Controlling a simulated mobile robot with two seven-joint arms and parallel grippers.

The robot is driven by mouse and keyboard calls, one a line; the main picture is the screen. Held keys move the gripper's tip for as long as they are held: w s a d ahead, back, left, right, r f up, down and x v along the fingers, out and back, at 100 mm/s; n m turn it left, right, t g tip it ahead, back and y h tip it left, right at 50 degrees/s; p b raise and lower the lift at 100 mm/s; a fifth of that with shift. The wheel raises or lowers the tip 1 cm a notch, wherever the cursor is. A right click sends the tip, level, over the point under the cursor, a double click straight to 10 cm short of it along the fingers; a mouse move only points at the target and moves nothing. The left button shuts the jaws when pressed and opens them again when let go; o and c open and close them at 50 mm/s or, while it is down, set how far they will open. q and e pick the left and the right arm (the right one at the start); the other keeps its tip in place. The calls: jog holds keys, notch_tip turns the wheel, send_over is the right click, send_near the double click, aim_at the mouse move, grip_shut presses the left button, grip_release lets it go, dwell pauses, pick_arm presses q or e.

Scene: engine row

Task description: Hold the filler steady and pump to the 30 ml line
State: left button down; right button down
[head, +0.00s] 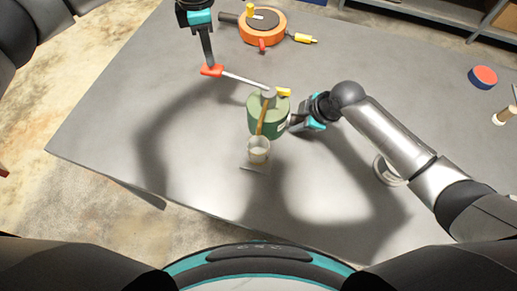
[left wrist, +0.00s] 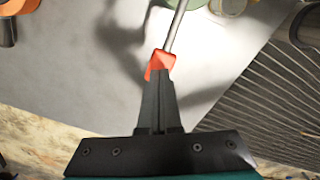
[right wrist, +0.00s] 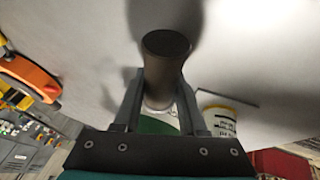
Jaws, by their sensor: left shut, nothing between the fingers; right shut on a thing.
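The green filler (head: 266,118) stands upright on the grey table. Its metal pump lever runs left to a red grip (head: 211,71), also in the left wrist view (left wrist: 160,63). My left gripper (head: 208,62) is shut and empty, its tips at the red grip, apparently touching it. My right gripper (head: 297,123) is at the filler's right side. In the right wrist view its fingers are shut on a dark-ended handle (right wrist: 165,62), with green behind. A tan spout (head: 261,118) slopes down to a small clear cup (head: 258,150) in front. The cup's fill level is too small to read.
An orange round device (head: 263,26) with yellow fittings stands at the back. A red and blue disc (head: 483,77) and a tan-handled object (head: 506,114) lie far right. A pale ring (head: 389,170) lies below my right arm. The table's left side is clear.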

aim_at(213, 68)
pick_arm(q)
jog(key=shift+s+d+f, duration=0.1)
jog(key=shift+f, duration=1.55)
jog(key=shift+d+f, duration=0.1)
jog(key=shift+f, duration=1.5)
jog(key=shift+a+r, duration=0.15)
jog(key=shift+r, duration=3.25)
jog(key=shift+f, duration=3.35)
jog(key=shift+r, duration=3.4)
